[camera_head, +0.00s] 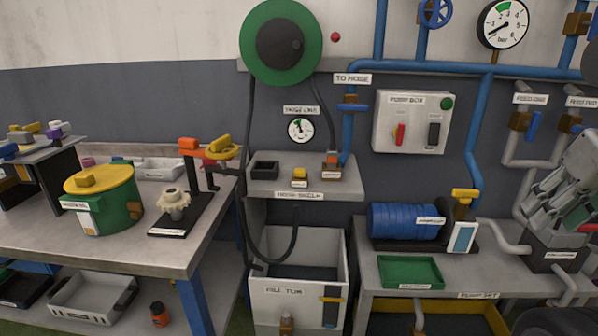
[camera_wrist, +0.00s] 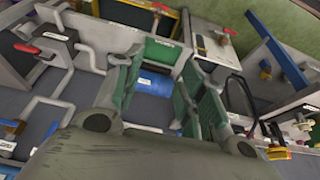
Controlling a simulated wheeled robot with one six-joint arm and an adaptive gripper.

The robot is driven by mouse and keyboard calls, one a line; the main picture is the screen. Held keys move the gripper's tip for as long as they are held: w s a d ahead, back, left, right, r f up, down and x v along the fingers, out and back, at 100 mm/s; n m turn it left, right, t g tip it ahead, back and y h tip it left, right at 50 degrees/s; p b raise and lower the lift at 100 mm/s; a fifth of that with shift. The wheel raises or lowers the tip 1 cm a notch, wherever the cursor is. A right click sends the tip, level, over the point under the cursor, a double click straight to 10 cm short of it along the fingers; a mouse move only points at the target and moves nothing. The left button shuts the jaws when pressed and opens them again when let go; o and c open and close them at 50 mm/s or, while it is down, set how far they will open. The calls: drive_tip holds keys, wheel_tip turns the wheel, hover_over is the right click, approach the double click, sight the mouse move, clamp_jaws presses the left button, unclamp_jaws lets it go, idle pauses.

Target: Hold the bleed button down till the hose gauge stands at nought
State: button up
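The hose gauge (camera_head: 300,129) is a small round white dial on the wall under a "hose line" label. Its dark needle leans up and left; the figures are too small to read. A yellow button (camera_head: 299,175) on a small base sits on the hose shelf (camera_head: 340,188), below the gauge; its label is unreadable. My gripper (camera_head: 562,212) is at the right edge of the head view, well right of the shelf. In the wrist view its two fingers (camera_wrist: 162,75) stand apart with nothing between them.
A black bin (camera_head: 264,169) and an orange-topped coupling (camera_head: 332,164) flank the button. A green hose reel (camera_head: 257,30) hangs above, its dark hose running down beside the shelf. The pump box (camera_head: 412,121) and blue cylinder (camera_head: 405,222) lie between shelf and gripper.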

clamp_jaws()
idle(1.4)
